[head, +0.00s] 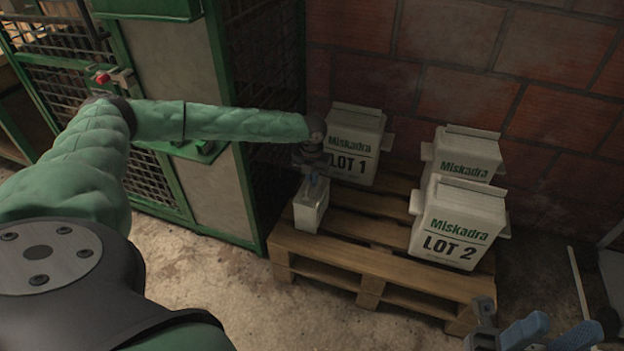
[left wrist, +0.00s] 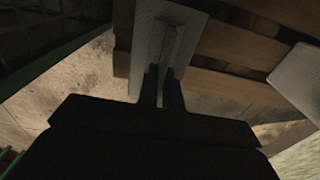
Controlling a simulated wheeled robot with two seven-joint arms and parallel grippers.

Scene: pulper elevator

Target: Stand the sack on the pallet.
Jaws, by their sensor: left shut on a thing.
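My left gripper (head: 314,182) is shut on the top of a small pale sack (head: 309,212). The sack is upright over the left front part of the wooden pallet (head: 365,262); whether its base touches the planks I cannot tell. In the left wrist view, the two dark fingers of the left gripper (left wrist: 165,85) close on the ridge of the sack (left wrist: 150,45), with pallet planks beside it.
A LOT 1 sack (head: 355,146) stands on the pallet right behind the held sack. A LOT 2 sack (head: 458,225) and another Miskadra sack (head: 462,155) stand at the right. Bare planks lie between. A green mesh cage (head: 230,120) is at the left, a brick wall (head: 530,90) behind.

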